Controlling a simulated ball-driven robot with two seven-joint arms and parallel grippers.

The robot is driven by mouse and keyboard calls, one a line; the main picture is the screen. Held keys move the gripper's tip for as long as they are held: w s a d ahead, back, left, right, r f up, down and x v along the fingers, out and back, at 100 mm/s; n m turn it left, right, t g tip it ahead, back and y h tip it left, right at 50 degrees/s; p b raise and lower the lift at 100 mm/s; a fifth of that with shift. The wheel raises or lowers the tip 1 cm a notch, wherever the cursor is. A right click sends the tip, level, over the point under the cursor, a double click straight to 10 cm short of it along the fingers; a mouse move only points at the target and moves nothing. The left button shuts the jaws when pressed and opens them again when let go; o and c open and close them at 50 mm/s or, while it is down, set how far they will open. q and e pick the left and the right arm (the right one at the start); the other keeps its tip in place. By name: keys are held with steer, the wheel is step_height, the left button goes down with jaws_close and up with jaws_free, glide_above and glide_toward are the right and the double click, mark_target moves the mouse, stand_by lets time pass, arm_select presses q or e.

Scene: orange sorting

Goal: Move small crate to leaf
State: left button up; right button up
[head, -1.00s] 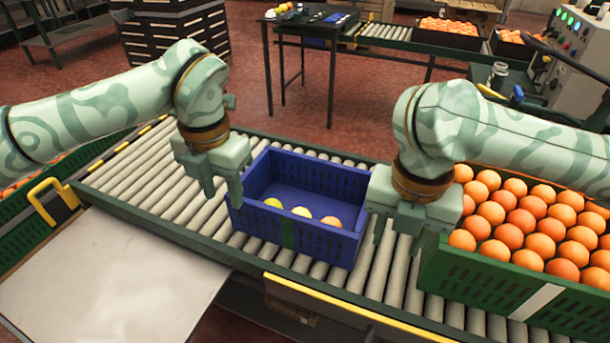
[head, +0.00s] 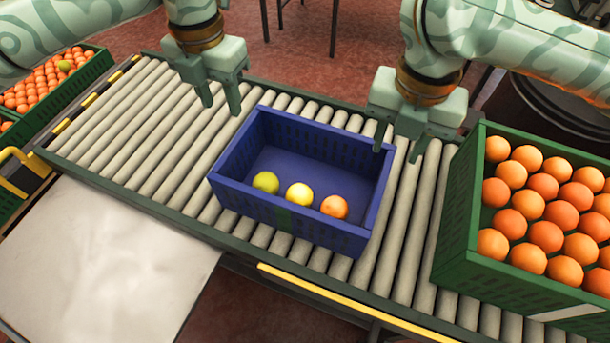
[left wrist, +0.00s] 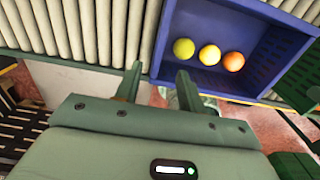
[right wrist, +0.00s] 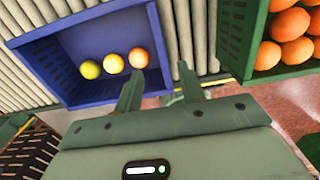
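The small blue crate (head: 228,194) sits on the roller conveyor, with a yellow-green, a yellow and an orange fruit lying inside along its near side. A pale flat panel (head: 110,265), likely the leaf, lies left of the crate at the conveyor's near edge. My left gripper (head: 220,100) is open and empty near the crate's far left corner. My right gripper (head: 399,145) is open and empty near its far right corner. In the left wrist view (left wrist: 158,80) and right wrist view (right wrist: 158,83), a crate end wall lines up between the fingers; height above it is unclear.
A green crate full of oranges (head: 456,215) stands on the rollers just right of the blue crate. Bare rollers (head: 130,130) stretch to the left. Another green crate of oranges (head: 88,78) and a yellow handle (head: 22,168) are at the far left.

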mark_target(238, 157)
arm_select(q)
step_height(238, 157, down, 16)
steer(key=shift+f, duration=0.1)
arm_select(e)
step_height(238, 157, down, 16)
steer(key=shift+f, duration=0.1)
arm_select(q)
steer(key=shift+c, duration=0.3)
arm_select(e)
steer(key=shift+c, duration=0.3)
arm_select(q)
jaws_close()
arm_select(e)
jaws_close()
